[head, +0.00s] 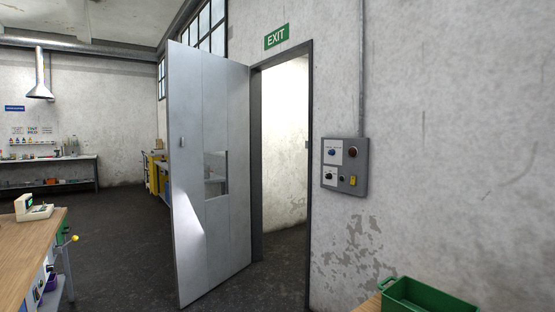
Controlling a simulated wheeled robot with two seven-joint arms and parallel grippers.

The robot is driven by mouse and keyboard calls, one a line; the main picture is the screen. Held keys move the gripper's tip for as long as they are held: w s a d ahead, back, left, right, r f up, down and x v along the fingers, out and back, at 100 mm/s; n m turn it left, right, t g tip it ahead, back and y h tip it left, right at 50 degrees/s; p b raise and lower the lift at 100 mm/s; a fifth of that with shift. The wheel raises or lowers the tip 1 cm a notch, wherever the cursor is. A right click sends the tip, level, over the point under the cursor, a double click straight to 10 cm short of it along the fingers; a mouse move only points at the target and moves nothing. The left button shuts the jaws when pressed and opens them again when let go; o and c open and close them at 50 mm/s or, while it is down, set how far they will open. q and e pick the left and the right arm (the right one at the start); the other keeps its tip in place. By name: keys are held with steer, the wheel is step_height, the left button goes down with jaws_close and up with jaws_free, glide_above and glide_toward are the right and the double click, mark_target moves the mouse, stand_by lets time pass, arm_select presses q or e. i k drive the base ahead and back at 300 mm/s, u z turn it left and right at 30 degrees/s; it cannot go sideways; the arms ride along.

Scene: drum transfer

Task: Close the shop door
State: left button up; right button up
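The shop door (213,245) is a grey metal panel with a small window. It stands wide open, swung out into the room to the left of its dark frame (309,180). The door's hinged side is by the left post of the frame, and its free edge is at the left, nearer to me. A small fitting (181,142) shows near that free edge. The opening shows a lit pale wall beyond. Neither of my grippers is in view, and nothing touches the door.
A wooden workbench (30,250) stands at the left front. A green crate (425,298) sits at the lower right. The dark floor (120,250) between bench and door is clear.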

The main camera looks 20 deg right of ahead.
mark_target(207, 95)
steer(key=k, duration=0.5)
steer(key=u, duration=0.4)
steer(key=i, duration=5.35)
steer(key=z, duration=2.8)
steer(key=k, duration=0.55)
steer(key=u, duration=1.8)
